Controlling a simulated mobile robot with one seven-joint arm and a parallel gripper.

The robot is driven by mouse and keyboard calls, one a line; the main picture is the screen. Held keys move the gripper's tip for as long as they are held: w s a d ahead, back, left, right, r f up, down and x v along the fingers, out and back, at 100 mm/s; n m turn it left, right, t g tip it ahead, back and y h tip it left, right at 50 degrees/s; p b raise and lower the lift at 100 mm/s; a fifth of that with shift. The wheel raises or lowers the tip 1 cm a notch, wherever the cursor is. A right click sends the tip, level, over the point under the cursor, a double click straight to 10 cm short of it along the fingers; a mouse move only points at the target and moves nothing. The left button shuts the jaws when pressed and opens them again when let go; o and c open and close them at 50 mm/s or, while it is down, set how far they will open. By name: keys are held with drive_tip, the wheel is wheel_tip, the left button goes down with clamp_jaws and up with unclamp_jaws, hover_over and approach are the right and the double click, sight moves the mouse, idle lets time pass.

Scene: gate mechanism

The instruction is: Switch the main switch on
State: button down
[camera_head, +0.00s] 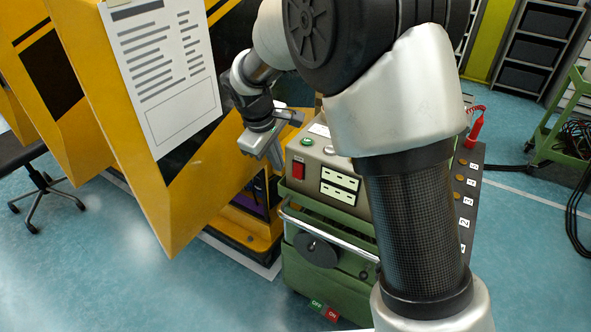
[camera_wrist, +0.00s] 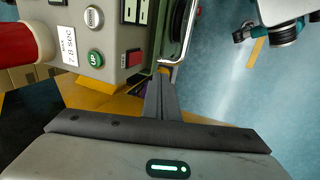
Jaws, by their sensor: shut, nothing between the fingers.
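A green control box with a beige top panel (camera_head: 325,154) stands in the middle of the head view. A red rectangular switch (camera_head: 298,170) sits on its front face, left of two pale socket plates; it also shows in the wrist view (camera_wrist: 134,58). I cannot tell its position. Green OFF and red ON labels (camera_head: 324,311) are low on the box, below a round dark disc (camera_head: 317,249). My gripper (camera_head: 276,160) is shut and empty, apart from the red switch and left of it. Its fingertips (camera_wrist: 163,74) show beside the box's edge in the wrist view.
A metal rail (camera_head: 325,236) runs across the box's front. A yellow machine housing (camera_head: 190,180) with a paper sheet (camera_head: 165,75) stands close on the left. My arm covers part of the box. A red handle (camera_head: 475,130) is at the box's right. Open floor lies in front.

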sight(293, 174)
drive_tip(key=shift+w+d+f+b, duration=0.3)
drive_tip(key=shift+w+d+f, duration=0.55)
drive_tip(key=shift+f, duration=0.8)
drive_tip(key=shift+w+d+f+b, duration=0.25)
drive_tip(key=shift+w+d+f, duration=0.25)
drive_tip(key=shift+w+f, duration=0.95)
drive_tip(key=shift+w+d+f+b, duration=0.3)
drive_tip(key=shift+w+d+f, duration=0.4)
drive_tip(key=shift+f, duration=1.2)
drive_tip(key=shift+a, duration=0.1)
